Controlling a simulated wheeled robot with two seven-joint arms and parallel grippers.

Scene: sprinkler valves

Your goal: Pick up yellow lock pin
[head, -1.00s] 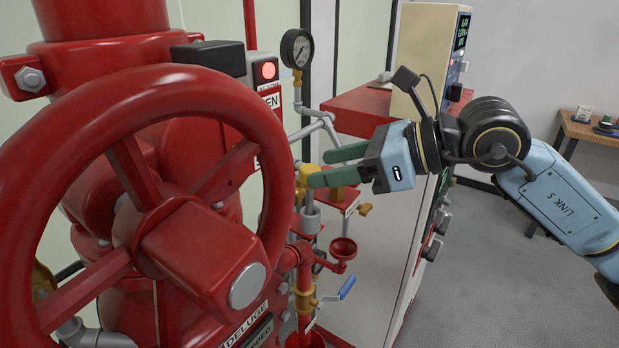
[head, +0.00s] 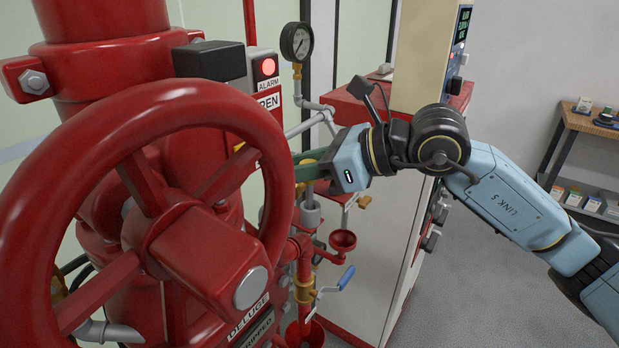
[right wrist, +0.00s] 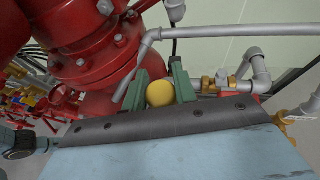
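In the right wrist view a round yellow knob (right wrist: 160,93), which looks like the head of the lock pin, sits between the two green fingers of my right gripper (right wrist: 160,82). The fingers stand apart on either side of it, with no clear sign of being closed on it. The pin's shaft is hidden. In the head view my right gripper (head: 296,171) reaches left behind the red handwheel (head: 270,200), whose rim hides the fingertips. A small yellow patch (head: 240,147) shows through the wheel; I cannot tell if it is the same knob. My left gripper is not in view.
The large red handwheel and valve body (head: 100,60) fill the left side. A gauge (head: 297,42), grey pipes (head: 313,120), a red cup (head: 342,240) and a blue-handled valve (head: 346,278) are close by. A cabinet (head: 375,255) stands behind. Floor at right is clear.

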